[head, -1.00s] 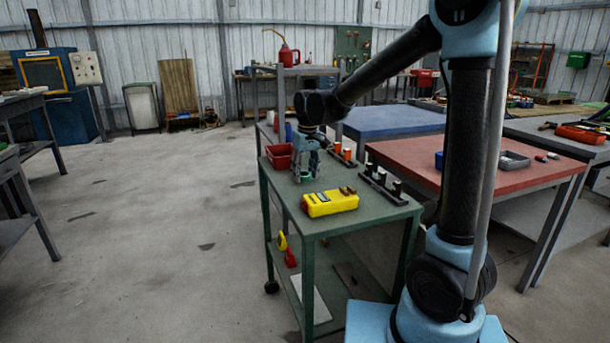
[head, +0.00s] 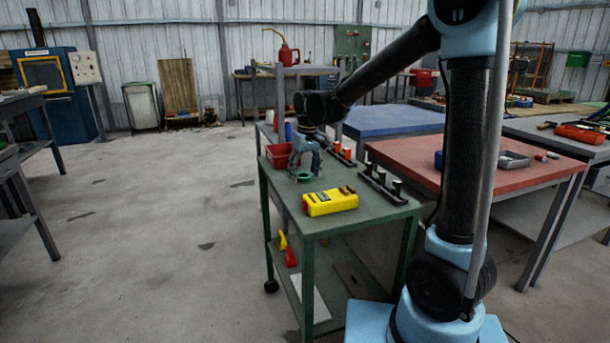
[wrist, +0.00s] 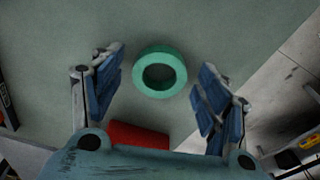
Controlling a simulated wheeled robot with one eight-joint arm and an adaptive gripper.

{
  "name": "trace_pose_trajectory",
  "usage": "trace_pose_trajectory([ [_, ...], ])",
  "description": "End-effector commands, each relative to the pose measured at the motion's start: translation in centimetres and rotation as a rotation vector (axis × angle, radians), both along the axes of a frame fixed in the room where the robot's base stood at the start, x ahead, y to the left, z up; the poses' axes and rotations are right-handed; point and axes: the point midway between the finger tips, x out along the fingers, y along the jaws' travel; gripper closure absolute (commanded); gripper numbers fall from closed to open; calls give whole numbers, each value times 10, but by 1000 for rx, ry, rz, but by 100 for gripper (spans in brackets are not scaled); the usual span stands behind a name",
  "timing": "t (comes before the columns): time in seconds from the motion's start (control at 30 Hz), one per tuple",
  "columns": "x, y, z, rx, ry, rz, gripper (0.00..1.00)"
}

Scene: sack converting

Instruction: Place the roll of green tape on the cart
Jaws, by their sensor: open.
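The roll of green tape (head: 304,178) lies flat on the green top of the cart (head: 285,215), near its left edge. In the wrist view the tape roll (wrist: 160,54) shows as a green ring, in front of and between the fingers. My gripper (head: 306,170) is open just above the cart top by the roll. In the wrist view both fingers of my gripper (wrist: 160,95) stand apart and neither touches the tape.
A red bin (head: 279,155) stands behind the gripper on the cart. A yellow device (head: 330,202) lies in front, and racks with black and orange pieces (head: 382,184) line the right side. Bare cart top surrounds the roll; the cart's edge is close on the left.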

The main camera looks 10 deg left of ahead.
Motion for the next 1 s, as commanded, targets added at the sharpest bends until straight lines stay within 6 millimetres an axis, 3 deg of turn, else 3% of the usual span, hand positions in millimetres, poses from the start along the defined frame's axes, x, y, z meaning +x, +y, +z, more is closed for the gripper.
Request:
trace_pose_trajectory([
  [0.6, -9, -7, 98, 0, 0, 2, 31],
  [0.8, -11, -8, 114, 0, 0, 2, 31],
  [1.0, -11, -9, 117, 0, 0, 1, 31],
])
